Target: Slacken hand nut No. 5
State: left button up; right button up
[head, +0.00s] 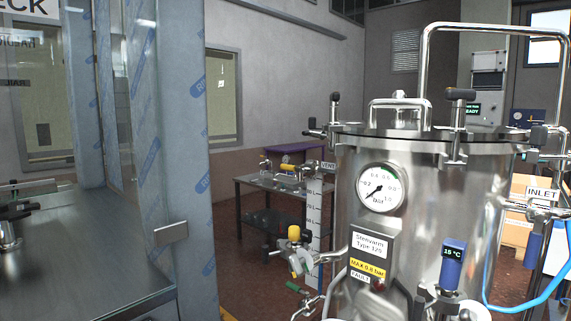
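A steel pressure vessel (420,215) stands at the right with a flat lid (420,131) on top. Black-handled hand nuts sit around the lid rim: one at the front right (460,96), one at the left (335,98), and one at the right (538,136). I cannot read numbers on them, so I cannot tell which is No. 5. A round gauge (380,188) on the vessel's front has its needle at the lower left, near the low end of the scale. Neither of my grippers shows in this view.
A film-wrapped frame (150,150) and steel worktop (75,255) fill the left. A tall bent pipe (425,70) rises over the lid. A yellow-handled valve (296,250), the VENT scale (314,215) and a blue hose (520,308) flank the vessel. A table (270,184) stands behind.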

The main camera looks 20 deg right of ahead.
aim_at(459, 98)
jog(key=z, duration=1.65)
